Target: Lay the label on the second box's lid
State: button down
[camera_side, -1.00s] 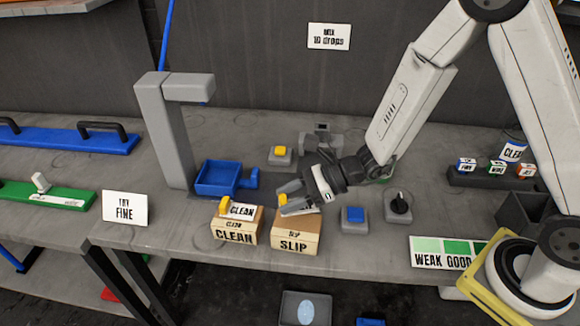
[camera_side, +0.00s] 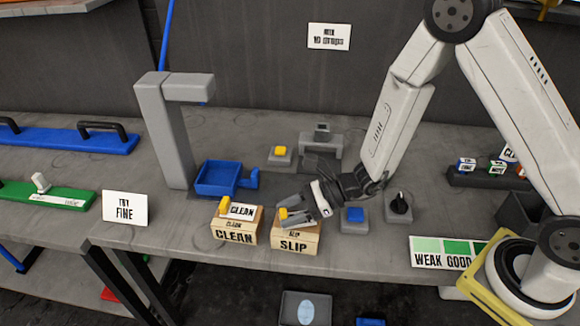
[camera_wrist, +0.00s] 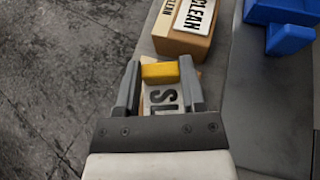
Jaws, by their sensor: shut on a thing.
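The second box (camera_side: 294,244), marked SLIP, stands on the bench, right of the first box (camera_side: 234,236), marked CLEAN. My gripper (camera_wrist: 160,85) is shut on the yellow tab (camera_wrist: 160,71) of a white label (camera_wrist: 163,97) with partly visible black letters. In the side view the yellow tab (camera_side: 283,214) and my fingers are low over the second box's lid. I cannot tell whether the label touches the lid. The CLEAN label (camera_side: 238,211), also with a yellow tab, lies on the first box's lid and shows in the wrist view (camera_wrist: 195,15).
A blue tray (camera_side: 215,180) stands behind the boxes. A blue button (camera_side: 354,215) and a black knob (camera_side: 399,204) are to the right. A yellow button (camera_side: 280,152) is farther back. The bench's front edge is close to the boxes.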

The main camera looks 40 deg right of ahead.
jog(key=shift+f, duration=0.1)
jog(key=shift+c, duration=1)
grip_release()
jog(key=shift+r, duration=0.2)
jog(key=v, duration=1.2)
jog(key=shift+s+f, duration=0.1)
